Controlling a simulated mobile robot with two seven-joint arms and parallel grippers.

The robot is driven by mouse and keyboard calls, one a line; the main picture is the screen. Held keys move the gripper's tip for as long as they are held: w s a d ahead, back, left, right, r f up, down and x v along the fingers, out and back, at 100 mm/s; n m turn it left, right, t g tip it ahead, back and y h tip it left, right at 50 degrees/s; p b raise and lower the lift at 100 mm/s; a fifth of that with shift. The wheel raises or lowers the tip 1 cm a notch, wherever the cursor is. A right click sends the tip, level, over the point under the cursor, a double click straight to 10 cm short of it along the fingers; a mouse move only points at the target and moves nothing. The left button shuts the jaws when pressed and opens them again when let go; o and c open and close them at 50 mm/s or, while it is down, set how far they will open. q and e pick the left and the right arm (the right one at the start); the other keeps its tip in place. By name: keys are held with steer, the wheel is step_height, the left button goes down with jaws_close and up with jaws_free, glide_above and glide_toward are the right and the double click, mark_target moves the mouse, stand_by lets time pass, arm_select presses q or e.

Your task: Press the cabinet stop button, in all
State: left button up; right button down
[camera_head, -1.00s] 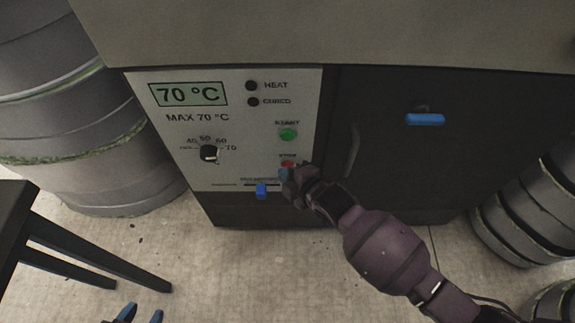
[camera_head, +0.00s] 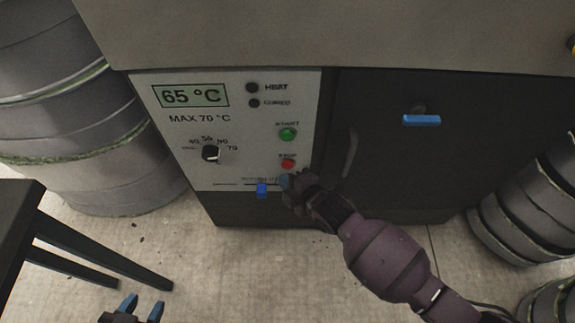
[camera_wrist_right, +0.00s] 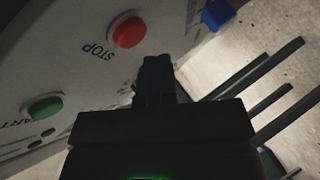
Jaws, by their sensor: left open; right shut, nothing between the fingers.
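The red stop button (camera_head: 288,164) is on the cabinet's light control panel (camera_head: 170,135), under the green start button (camera_head: 288,134). In the right wrist view the red button (camera_wrist_right: 129,31) shows uncovered beside the word STOP, with the green button (camera_wrist_right: 43,107) lower left. My right gripper (camera_head: 285,182) is shut and empty, just below the red button and apart from it. Its fingertips (camera_wrist_right: 155,62) also show in the wrist view. The display (camera_head: 191,96) reads 65 °C; the HEAT and CURED lamps look dark. My left gripper (camera_head: 141,307) is open and empty at the bottom left edge.
A blue slider tab (camera_head: 262,190) sits at the panel's lower edge, left of my right gripper. The dark cabinet door has a blue handle (camera_head: 421,120). Metal drums (camera_head: 95,120) stand on both sides. A dark table (camera_head: 22,230) is at the left.

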arm_select(q)
steer(key=r, duration=0.1)
steer(key=w+r+p, duration=0.1)
steer(key=r, duration=0.1)
steer(key=shift+w+t+p, duration=0.15)
steer(key=shift+t+p, duration=0.15)
steer(key=shift+t, duration=0.1)
arm_select(e)
steer(key=s, duration=0.4)
steer(key=shift+s+r, duration=0.1)
steer(key=shift+s, duration=0.2)
